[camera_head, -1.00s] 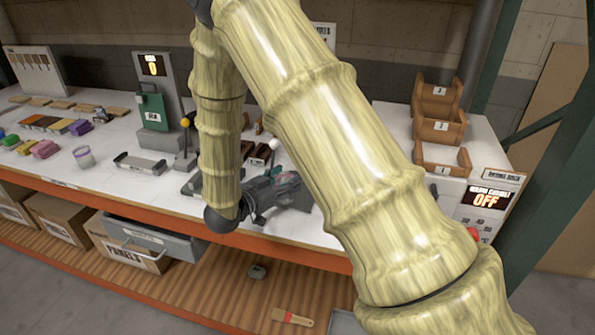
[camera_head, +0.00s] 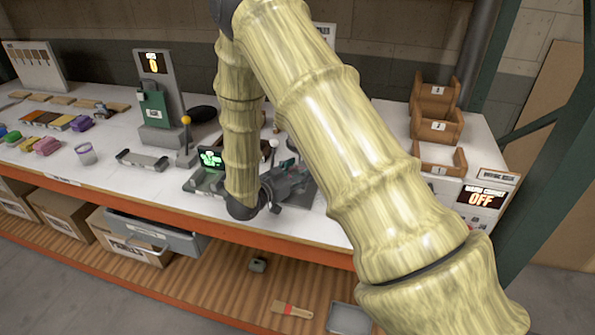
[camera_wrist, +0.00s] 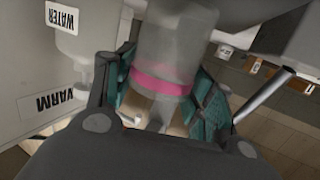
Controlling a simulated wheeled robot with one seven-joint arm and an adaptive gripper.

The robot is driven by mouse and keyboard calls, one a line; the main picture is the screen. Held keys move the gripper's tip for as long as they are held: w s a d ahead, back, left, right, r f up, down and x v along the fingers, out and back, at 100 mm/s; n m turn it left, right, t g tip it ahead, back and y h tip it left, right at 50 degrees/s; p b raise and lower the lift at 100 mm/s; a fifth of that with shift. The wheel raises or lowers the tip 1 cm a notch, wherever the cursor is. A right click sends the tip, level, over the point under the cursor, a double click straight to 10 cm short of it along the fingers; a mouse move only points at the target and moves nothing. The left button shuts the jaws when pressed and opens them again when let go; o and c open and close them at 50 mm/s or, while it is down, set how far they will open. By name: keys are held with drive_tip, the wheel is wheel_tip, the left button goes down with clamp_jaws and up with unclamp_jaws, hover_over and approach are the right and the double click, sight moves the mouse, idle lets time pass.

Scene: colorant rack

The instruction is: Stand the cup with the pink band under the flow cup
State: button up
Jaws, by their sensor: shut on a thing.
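The cup with the pink band (camera_wrist: 160,84) is see-through grey and sits between the teal pads of my gripper (camera_wrist: 165,100) in the wrist view. My gripper is shut on it around the band. In the head view my gripper (camera_head: 290,185) is small and partly behind my arm, above the right-middle of the bench, and the held cup cannot be made out there. I cannot pick out the flow cup for sure in either view; my arm covers part of the bench.
A scale with a green display (camera_head: 210,158) stands left of my gripper. Lever stands (camera_head: 187,140) and a grey stand with a green panel (camera_head: 155,105) are further left. Another clear cup (camera_head: 86,153) stands at left. Wooden bins (camera_head: 440,128) stand at right.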

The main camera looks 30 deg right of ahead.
drive_tip(key=shift+f, duration=0.15)
drive_tip(key=o, duration=0.9)
drive_tip(key=b+v, duration=0.3)
drive_tip(key=v, duration=0.9)
drive_tip(key=shift+b, duration=0.35)
